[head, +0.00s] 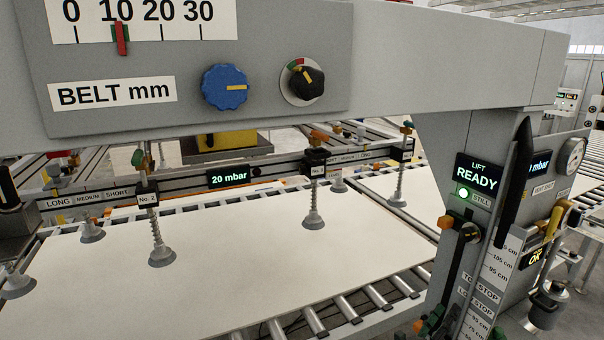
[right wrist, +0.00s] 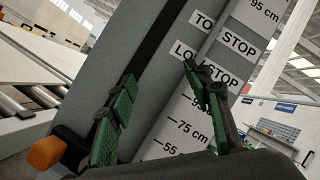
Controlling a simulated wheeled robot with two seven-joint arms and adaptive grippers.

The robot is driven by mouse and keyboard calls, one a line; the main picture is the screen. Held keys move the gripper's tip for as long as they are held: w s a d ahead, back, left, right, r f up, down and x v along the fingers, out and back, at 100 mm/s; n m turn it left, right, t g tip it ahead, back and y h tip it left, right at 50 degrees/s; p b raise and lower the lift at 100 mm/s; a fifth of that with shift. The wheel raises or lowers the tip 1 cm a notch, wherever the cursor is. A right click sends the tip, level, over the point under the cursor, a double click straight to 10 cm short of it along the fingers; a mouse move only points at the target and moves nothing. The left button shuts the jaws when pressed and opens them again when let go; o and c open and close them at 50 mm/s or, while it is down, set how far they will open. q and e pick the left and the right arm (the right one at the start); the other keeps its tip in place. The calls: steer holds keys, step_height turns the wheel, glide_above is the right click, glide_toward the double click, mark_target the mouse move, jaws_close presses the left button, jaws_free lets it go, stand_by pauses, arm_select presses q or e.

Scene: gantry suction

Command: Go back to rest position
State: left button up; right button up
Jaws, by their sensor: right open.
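My right gripper (head: 463,328) shows only in part at the bottom edge of the head view, in front of the lower part of the gantry's right post. In the right wrist view, its green-padded fingers (right wrist: 165,105) stand wide apart with nothing between them. Behind them is the post's height scale (right wrist: 190,120) with the stop labels. The fingers look clear of the scale, but the exact gap is hard to judge. My left gripper is not in view.
The gantry beam (head: 400,60) carries a blue knob (head: 225,87) and a black knob (head: 306,83). Suction cups (head: 162,256) hang over a pale sheet (head: 250,265) on rollers. An orange knob (right wrist: 45,153) is left of the fingers. The lift display (head: 478,178) reads READY.

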steer(key=s+a+f+n+t+y, duration=0.4)
steer(key=a+n+y, duration=0.3)
steer(key=n+y, duration=0.5)
steer(key=s+a+f+n+t+y, duration=0.1)
steer(key=s+a+f+n+y, duration=0.2)
steer(key=a+f+n+y, duration=0.8)
steer(key=s+d+f+n+g+h, duration=0.25)
steer(key=s+f+n+g, duration=0.25)
steer(key=s+n, duration=0.35)
steer(key=s+d+f+n+g+h, duration=0.15)
steer(key=s+f+g, duration=0.25)
steer(key=s, duration=0.6)
steer(key=s+d+f+n+g+h, duration=0.1)
steer(key=s+d+f+n+g, duration=0.2)
steer(key=s, duration=0.8)
steer(key=s+d+f+n+g+h, duration=0.15)
steer(key=s+f+g, duration=0.3)
steer(key=s, duration=0.55)
step_height(320, 180, down, 28)
steer(key=s, duration=0.1)
steer(key=s+f+g, duration=0.1)
steer(key=s+f, duration=1.8)
steer(key=s, duration=0.2)
steer(key=shift+s+a+f+g+y, duration=0.2)
steer(key=shift+a+g+y, duration=0.15)
steer(key=shift+y, duration=0.1)
